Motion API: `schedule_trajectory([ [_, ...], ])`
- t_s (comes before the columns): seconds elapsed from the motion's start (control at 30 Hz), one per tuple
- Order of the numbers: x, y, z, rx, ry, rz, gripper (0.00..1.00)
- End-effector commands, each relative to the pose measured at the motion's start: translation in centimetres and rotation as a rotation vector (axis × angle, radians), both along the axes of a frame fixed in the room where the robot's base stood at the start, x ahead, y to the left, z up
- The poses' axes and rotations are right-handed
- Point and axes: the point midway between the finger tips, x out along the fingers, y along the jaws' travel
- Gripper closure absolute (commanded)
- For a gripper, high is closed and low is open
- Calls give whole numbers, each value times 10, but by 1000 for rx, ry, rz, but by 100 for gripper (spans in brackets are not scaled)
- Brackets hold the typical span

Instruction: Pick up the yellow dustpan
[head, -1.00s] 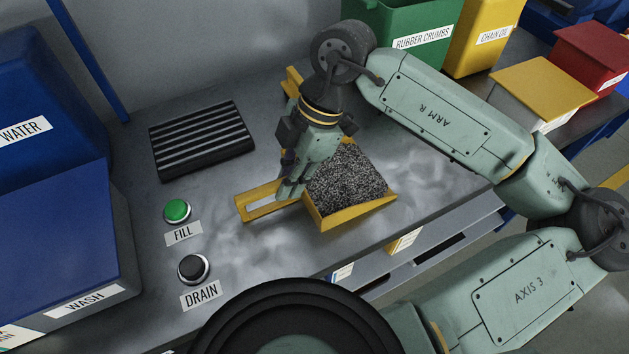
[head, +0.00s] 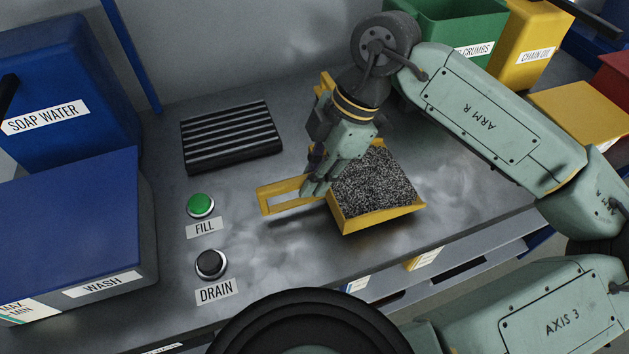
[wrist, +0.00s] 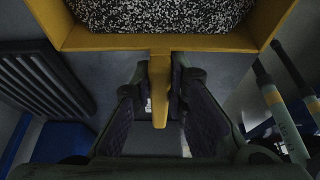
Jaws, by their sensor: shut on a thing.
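The yellow dustpan (head: 382,222) is in the middle of the head view, with its looped handle to the left. It is full of grey speckled crumbs (head: 375,185). My gripper (head: 316,188) is shut on the handle close to the pan. A dark shadow under the handle suggests the dustpan is a little above the bench. In the wrist view the handle (wrist: 159,90) runs between the two fingers, and the pan's edge (wrist: 160,42) and crumbs show at the top. The part of the handle between the fingers is partly hidden.
A black ribbed mat (head: 232,137) lies left of the dustpan. Green FILL (head: 200,204) and black DRAIN (head: 211,263) buttons are nearer. Blue WASH (head: 75,235) and SOAP WATER (head: 60,95) containers stand left; green (head: 470,25) and yellow (head: 530,45) bins stand behind right.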

Motion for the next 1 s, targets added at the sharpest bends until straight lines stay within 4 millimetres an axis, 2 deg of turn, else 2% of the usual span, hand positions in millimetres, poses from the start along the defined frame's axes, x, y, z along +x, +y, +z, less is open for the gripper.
schedule_trajectory([
  [0.2,0,0,13,-1,-2,1,100],
  [0.47,-18,-2,15,0,-1,1,100],
  [0.67,-40,-6,16,0,-2,-2,100],
  [1.0,-90,-13,20,-1,0,-2,100],
])
